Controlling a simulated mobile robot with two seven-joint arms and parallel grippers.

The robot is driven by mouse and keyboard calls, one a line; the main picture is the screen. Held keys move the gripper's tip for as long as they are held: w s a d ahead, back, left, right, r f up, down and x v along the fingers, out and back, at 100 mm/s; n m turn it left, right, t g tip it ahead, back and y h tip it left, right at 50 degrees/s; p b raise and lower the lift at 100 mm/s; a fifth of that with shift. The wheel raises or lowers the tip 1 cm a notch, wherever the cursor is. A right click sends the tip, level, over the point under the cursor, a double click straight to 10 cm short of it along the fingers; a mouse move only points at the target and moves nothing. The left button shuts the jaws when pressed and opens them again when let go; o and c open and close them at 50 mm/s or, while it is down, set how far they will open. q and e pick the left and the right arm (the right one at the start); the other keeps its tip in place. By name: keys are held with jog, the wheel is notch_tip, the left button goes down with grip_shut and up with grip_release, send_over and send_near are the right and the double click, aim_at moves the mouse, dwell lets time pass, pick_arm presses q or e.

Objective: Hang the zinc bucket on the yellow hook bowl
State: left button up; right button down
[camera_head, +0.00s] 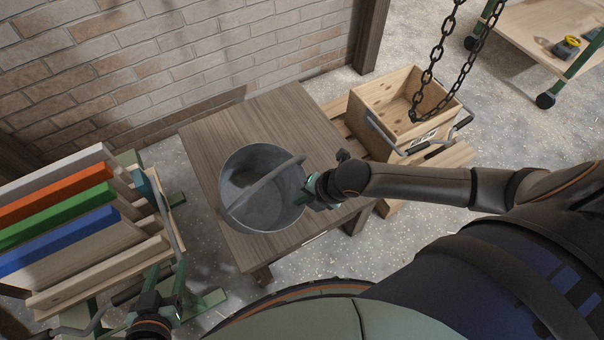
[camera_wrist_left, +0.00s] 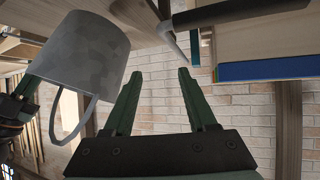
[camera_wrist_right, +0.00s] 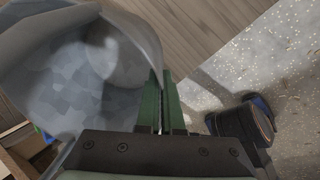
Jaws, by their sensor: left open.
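The zinc bucket (camera_head: 262,185) is upright over a small wooden table in the head view, its handle lying across the opening. It also shows upside down in the left wrist view (camera_wrist_left: 84,58). I cannot tell whether its base touches the tabletop. My right gripper (camera_head: 312,190) is at the bucket's right rim; in the right wrist view (camera_wrist_right: 162,105) its fingers are close together on the rim. My left gripper (camera_head: 155,285) is low at the left, beside the board rack, apart from the bucket; it is open and empty in the left wrist view (camera_wrist_left: 158,85). I cannot make out a yellow hook bowl.
The wooden table (camera_head: 285,110) stands against a brick wall. A rack with coloured boards (camera_head: 60,210) is at the left. Black chains (camera_head: 425,75) hang in front of a wooden crate (camera_head: 372,108). A workbench (camera_head: 545,30) with a yellow item is at the upper right.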

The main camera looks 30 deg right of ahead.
jog(key=shift+s+a+r+p, duration=0.1)
jog(key=shift+s+r+p, duration=0.15)
jog(key=shift+r+p, duration=0.2)
pick_arm(q)
jog(key=shift+s+d+f+g+p, duration=0.2)
jog(key=shift+s+f+g+p, duration=0.1)
jog(key=shift+s+g+p, duration=0.3)
jog(key=shift+s+d+f+g+p, duration=0.15)
jog(key=shift+s+f+g+p, duration=0.2)
jog(key=shift+s+p, duration=0.45)
pick_arm(e)
jog(key=shift+s+r, duration=0.75)
jog(key=shift+s, duration=0.25)
pick_arm(q)
jog(key=shift+r, duration=0.1)
